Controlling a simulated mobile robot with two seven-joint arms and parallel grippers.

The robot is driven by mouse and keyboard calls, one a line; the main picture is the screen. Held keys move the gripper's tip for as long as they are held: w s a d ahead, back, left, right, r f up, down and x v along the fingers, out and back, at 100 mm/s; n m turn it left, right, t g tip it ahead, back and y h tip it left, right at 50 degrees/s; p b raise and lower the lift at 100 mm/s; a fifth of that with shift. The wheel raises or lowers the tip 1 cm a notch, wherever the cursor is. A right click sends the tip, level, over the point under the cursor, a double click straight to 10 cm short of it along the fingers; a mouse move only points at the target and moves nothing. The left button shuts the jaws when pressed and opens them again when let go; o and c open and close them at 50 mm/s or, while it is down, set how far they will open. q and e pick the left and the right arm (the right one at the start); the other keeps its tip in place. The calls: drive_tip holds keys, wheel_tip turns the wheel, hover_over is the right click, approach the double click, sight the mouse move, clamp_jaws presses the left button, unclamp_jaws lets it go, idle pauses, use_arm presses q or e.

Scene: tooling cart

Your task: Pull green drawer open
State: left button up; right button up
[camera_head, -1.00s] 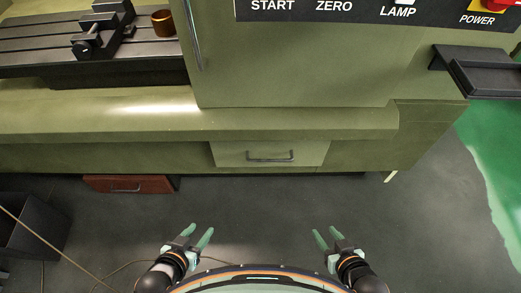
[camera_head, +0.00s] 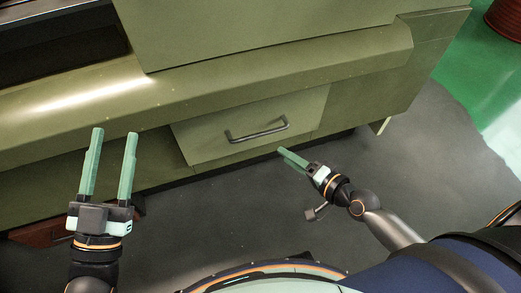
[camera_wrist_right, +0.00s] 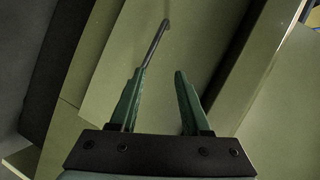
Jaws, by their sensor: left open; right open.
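The green drawer (camera_head: 205,142) is in the lower front of the green machine and looks shut. Its dark bar handle (camera_head: 257,131) runs across the front. My right gripper (camera_head: 289,156) is open, just below and right of the handle in the head view. In the right wrist view the handle (camera_wrist_right: 157,45) passes close to the tip of the left-hand finger; I cannot tell whether they touch. The open fingers (camera_wrist_right: 160,72) point at the drawer front (camera_wrist_right: 195,38). My left gripper (camera_head: 115,133) is open and empty, left of the drawer.
The machine's ledge (camera_head: 110,95) overhangs above the drawer. A red-brown box (camera_head: 38,233) is low at the left, partly hidden by my left arm. A red drum (camera_head: 505,18) stands at the far right. The grey floor (camera_head: 240,210) before the drawer is clear.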

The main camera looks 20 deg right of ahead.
sight(262, 135)
use_arm(q)
drive_tip(key=s+m+h+b, duration=0.1)
drive_tip(key=h+b, duration=0.1)
drive_tip(key=s+m+h+b, duration=0.2)
drive_tip(key=s+d+m+t+h+b, duration=0.1)
drive_tip(key=s+h+b, duration=0.1)
drive_tip(key=b, duration=0.1)
drive_tip(key=shift+s+d+r, duration=0.1)
drive_tip(key=shift+r, duration=0.1)
use_arm(e)
drive_tip(key=w+a+f+m, duration=0.1)
drive_tip(key=w+f, duration=0.1)
drive_tip(key=w, duration=0.2)
drive_tip(key=w+a+f+m, duration=0.1)
drive_tip(key=w+f, duration=0.1)
drive_tip(key=w, duration=0.3)
drive_tip(key=w+a+f+m+t, duration=0.1)
drive_tip(key=w+f+m, duration=0.1)
drive_tip(key=w, duration=0.3)
drive_tip(key=shift+a+f, duration=0.15)
drive_tip(key=shift+a, duration=0.1)
clamp_jaws()
idle(0.4)
